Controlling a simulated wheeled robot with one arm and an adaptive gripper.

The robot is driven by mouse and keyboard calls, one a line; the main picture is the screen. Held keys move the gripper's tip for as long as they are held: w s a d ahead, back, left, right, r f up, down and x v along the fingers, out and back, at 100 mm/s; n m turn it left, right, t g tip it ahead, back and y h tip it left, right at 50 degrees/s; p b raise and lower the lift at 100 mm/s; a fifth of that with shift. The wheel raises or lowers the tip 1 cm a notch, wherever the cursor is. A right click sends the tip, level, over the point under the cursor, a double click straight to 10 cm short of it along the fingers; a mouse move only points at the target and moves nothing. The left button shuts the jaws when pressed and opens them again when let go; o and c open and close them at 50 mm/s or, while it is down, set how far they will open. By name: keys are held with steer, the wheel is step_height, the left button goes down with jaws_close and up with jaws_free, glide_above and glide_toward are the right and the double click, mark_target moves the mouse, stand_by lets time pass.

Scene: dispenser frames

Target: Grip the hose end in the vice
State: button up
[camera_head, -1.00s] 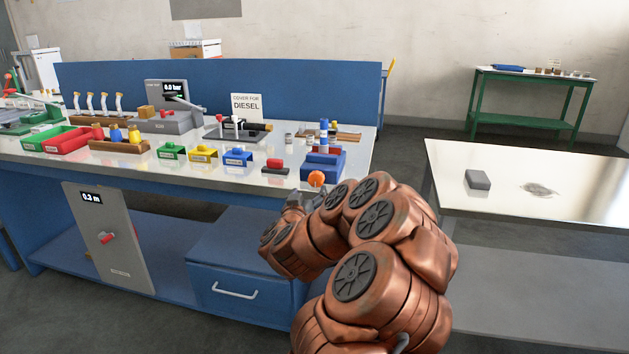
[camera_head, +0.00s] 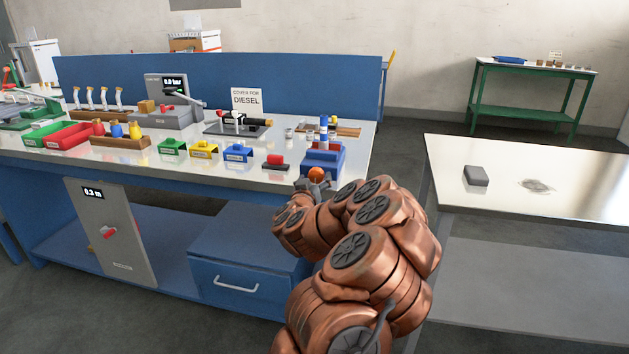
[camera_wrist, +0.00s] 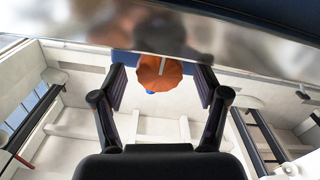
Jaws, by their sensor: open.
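A blue block-like fixture (camera_head: 322,162), which looks like the vice, stands at the right front corner of the blue workbench. An orange knob (camera_head: 316,174) sits on its near side. My gripper (camera_head: 313,186) is at the bench edge beside the knob. In the wrist view, the knob (camera_wrist: 153,73) lies between the two open fingers, with clear gaps at both sides. Blue shows behind the knob. A dark, hose-like piece (camera_head: 250,121) lies on a dark mat behind; I cannot tell whether it is the hose end. The vice jaws are unclear.
Small yellow (camera_head: 204,149) and blue (camera_head: 237,154) brackets and a red-topped block (camera_head: 276,162) stand along the bench front. A steel table (camera_head: 590,185) with a grey block (camera_head: 476,176) is at right. A floor gap separates it from the bench.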

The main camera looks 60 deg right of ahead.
steer(key=c, duration=1.2)
steer(key=shift+o, duration=0.2)
steer(key=m+b, duration=0.2)
steer(key=m, duration=0.1)
steer(key=shift+b, duration=0.4)
steer(key=shift+m+b, duration=0.85)
steer(key=shift+m, duration=0.55)
